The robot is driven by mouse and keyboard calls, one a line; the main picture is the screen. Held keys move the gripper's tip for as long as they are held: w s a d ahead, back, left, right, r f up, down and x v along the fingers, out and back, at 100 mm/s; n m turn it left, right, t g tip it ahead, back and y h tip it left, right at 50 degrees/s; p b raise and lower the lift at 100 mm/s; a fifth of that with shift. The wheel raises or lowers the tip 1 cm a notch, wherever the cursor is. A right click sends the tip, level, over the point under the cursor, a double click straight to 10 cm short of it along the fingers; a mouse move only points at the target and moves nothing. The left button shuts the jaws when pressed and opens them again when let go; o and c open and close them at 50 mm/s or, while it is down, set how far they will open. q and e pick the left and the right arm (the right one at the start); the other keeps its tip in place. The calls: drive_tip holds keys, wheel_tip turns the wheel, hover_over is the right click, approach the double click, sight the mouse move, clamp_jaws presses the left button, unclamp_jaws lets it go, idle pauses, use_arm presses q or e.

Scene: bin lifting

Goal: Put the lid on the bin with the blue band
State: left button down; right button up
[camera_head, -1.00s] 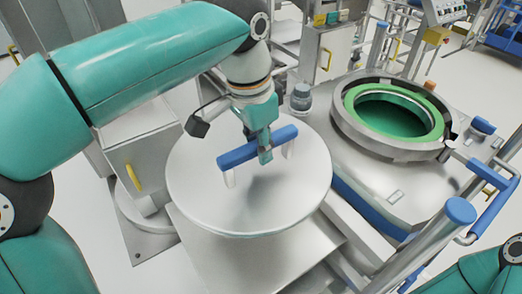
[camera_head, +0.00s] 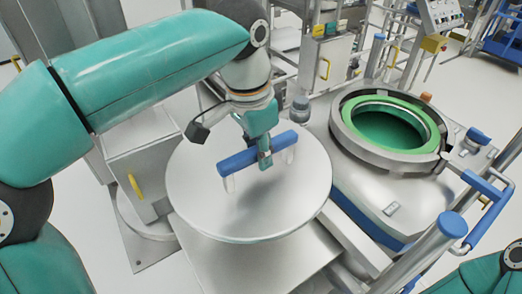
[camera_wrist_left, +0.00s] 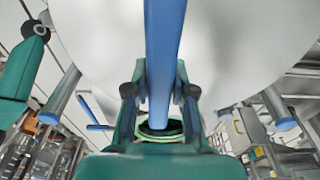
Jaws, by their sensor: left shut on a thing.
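The lid (camera_head: 205,205) is a large round pale metal disc with a raised blue bar handle (camera_head: 237,161). My left gripper (camera_head: 265,158) is shut on this handle, near its middle. In the left wrist view, the blue handle (camera_wrist_left: 165,45) runs between the fingers (camera_wrist_left: 159,92) and the lid (camera_wrist_left: 235,50) fills the upper part. The bin (camera_head: 408,203) stands to the right of the lid, with a blue band (camera_head: 368,220) low on its side. Its round opening with a green rim (camera_head: 432,132) is uncovered. My right gripper is out of view.
A pale flat surface (camera_head: 215,265) shows below the lid; contact is unclear. A small grey knob (camera_head: 300,108) stands between lid and bin. Blue-topped posts and rails (camera_head: 453,224) stand at the bin's right front. A cabinet with a yellow handle (camera_head: 135,186) is left of the lid.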

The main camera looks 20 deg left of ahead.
use_arm(q)
drive_tip(key=shift+r+p, duration=1.35)
drive_tip(key=shift+r, duration=0.35)
drive_tip(key=shift+r+p, duration=0.4)
drive_tip(key=shift+r, duration=0.9)
